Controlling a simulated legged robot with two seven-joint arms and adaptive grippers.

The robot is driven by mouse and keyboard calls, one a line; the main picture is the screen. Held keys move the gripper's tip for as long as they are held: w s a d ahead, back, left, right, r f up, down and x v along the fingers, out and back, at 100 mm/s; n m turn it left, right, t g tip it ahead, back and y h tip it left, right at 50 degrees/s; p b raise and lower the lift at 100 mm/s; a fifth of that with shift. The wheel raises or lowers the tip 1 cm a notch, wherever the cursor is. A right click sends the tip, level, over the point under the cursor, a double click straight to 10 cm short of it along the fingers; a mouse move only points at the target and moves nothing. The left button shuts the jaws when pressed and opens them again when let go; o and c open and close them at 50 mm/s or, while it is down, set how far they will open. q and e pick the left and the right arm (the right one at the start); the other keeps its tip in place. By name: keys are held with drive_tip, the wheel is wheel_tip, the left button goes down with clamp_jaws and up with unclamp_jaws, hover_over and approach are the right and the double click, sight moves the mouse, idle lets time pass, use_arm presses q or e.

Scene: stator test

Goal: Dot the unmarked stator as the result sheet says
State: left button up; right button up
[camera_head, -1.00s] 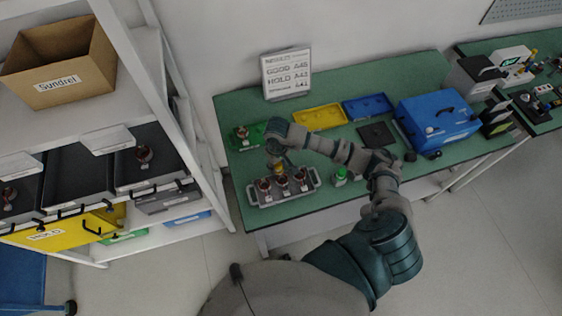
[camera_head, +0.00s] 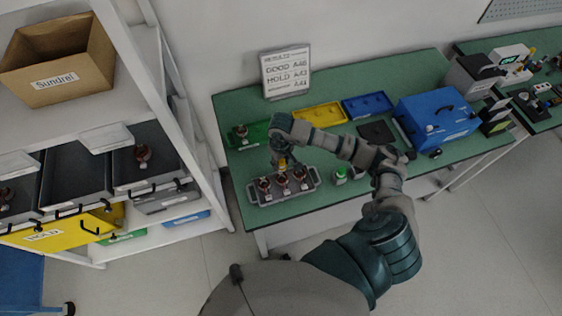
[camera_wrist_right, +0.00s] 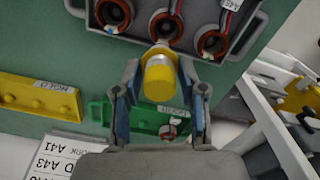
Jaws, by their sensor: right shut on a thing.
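My right gripper (camera_head: 281,155) is shut on a yellow marker (camera_head: 283,163), just behind and above the grey tray (camera_head: 254,198). The marker is the yellow cylinder between the fingers in the right wrist view (camera_wrist_right: 158,82). Three stators with red-brown rings sit in a row in the tray: left (camera_head: 264,186), middle (camera_head: 282,181), right (camera_head: 300,174). The result sheet (camera_head: 286,73) stands at the back with GOOD, HOLD and a third line beside A-numbers, partly blurred. My left gripper is not in view.
A green tray (camera_head: 262,134) with one stator (camera_head: 240,131), a yellow tray (camera_head: 320,114) and a blue tray (camera_head: 367,104) lie behind. A green-capped bottle (camera_head: 341,174) stands right of the grey tray. A blue box (camera_head: 436,120) is further right, a white shelf (camera_head: 172,100) left.

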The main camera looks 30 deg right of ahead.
drive_tip(key=shift+d, duration=0.2)
drive_tip(key=shift+d+f, duration=0.15)
drive_tip(key=shift+d, duration=0.35)
drive_tip(key=shift+d+f, duration=0.15)
drive_tip(key=shift+d, duration=0.15)
drive_tip(key=shift+a, duration=0.65)
drive_tip(key=shift+f+b, duration=0.2)
drive_tip(key=shift+b, duration=0.2)
drive_tip(key=shift+d+f, duration=0.2)
drive_tip(key=shift+d, duration=0.2)
drive_tip(key=shift+d+f, duration=0.1)
drive_tip(key=shift+b, duration=0.3)
drive_tip(key=shift+a+f, duration=0.1)
drive_tip(key=shift+a, duration=0.3)
drive_tip(key=shift+d+r+p, duration=0.15)
drive_tip(key=shift+r+p, duration=0.15)
drive_tip(key=shift+r, duration=0.65)
drive_tip(key=shift+d+r+p, duration=0.15)
drive_tip(key=shift+r+p, duration=0.15)
drive_tip(key=shift+r, duration=0.6)
drive_tip(key=shift+a+r, duration=0.1)
drive_tip(key=shift+r, duration=0.6)
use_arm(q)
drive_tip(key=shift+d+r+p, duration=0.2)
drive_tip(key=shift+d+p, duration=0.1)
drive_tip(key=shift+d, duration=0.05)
use_arm(e)
drive_tip(key=shift+a+r, duration=0.15)
drive_tip(key=shift+r, duration=0.3)
